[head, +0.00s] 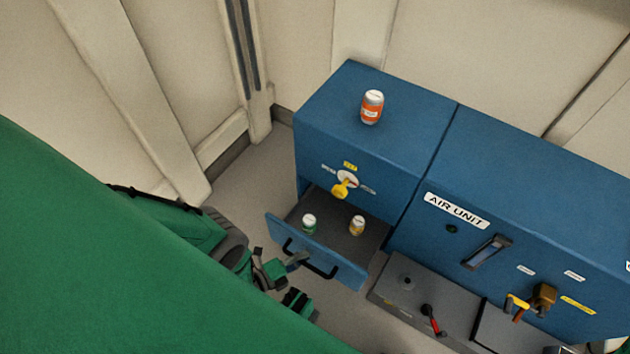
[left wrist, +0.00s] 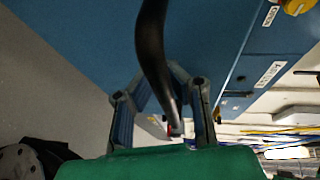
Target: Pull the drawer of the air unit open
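The blue air unit (head: 490,190) stands at the right in the head view, labelled AIR UNIT. Its drawer (head: 345,268) stands pulled out from the left cabinet, with a dark inside. A green-labelled jar (head: 309,224) and a yellow-labelled jar (head: 357,225) stand upright in it. A black bar handle (head: 318,270) is on the drawer front.
An orange-labelled jar (head: 372,107) stands on the cabinet top. A yellow knob (head: 342,189) sits above the drawer. A grey box with a red-handled lever (head: 430,318) is right of the drawer. Pale walls close in behind; some floor (head: 245,205) is bare left of the cabinet.

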